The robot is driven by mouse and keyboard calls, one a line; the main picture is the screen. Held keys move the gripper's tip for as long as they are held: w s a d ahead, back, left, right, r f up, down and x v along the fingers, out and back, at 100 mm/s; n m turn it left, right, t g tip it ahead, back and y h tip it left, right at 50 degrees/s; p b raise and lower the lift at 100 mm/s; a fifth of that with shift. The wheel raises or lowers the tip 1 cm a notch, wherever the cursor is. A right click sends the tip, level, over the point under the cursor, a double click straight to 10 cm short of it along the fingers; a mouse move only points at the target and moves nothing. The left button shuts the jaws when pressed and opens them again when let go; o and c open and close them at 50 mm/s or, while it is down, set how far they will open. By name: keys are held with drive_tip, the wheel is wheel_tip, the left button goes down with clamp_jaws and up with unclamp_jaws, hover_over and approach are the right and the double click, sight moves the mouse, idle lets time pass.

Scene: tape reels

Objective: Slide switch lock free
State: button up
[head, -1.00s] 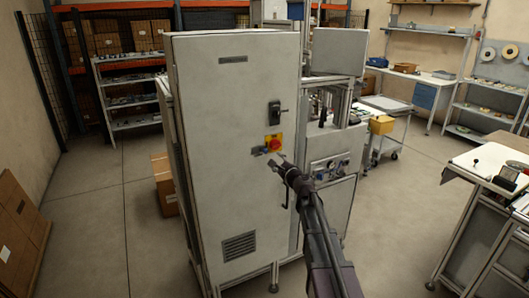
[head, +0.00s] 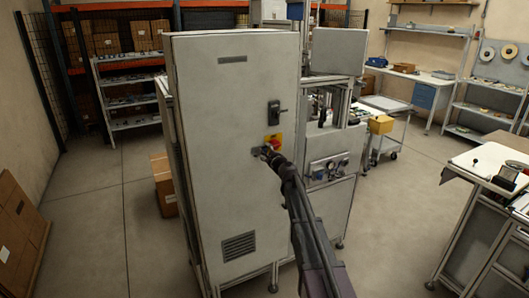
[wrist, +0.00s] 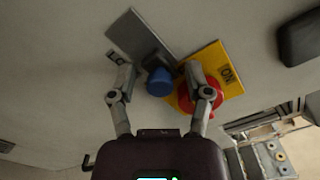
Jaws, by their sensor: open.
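A rotary switch with a red knob (wrist: 212,98) on a yellow plate (wrist: 230,66) marked ON sits on the front of the grey cabinet. In the head view the yellow plate (head: 273,137) shows just above my gripper (head: 266,152). Beside it in the wrist view is a grey plate (wrist: 130,33) with a dark block (wrist: 155,62) and a blue round end (wrist: 160,82). My gripper (wrist: 160,78) is open, its fingers on either side of the blue end. The right finger overlaps the red knob; I cannot tell whether it touches. Nothing is held.
The cabinet door (head: 220,190) is a broad flat face. A black handle (head: 275,111) sits above the switch; a machine panel with gauges (head: 328,167) stands to the right. A cardboard box (head: 163,185) lies left of the cabinet. Floor in front is clear.

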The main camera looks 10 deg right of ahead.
clamp_jaws()
drive_tip(key=shift+s+a, duration=0.2)
drive_tip(key=shift+a, duration=0.45)
drive_tip(key=shift+s+a, duration=0.2)
drive_tip(key=shift+a, duration=0.4)
unclamp_jaws()
drive_tip(key=shift+a, duration=0.1)
drive_tip(key=shift+s, duration=0.1)
drive_tip(key=v, duration=1.2)
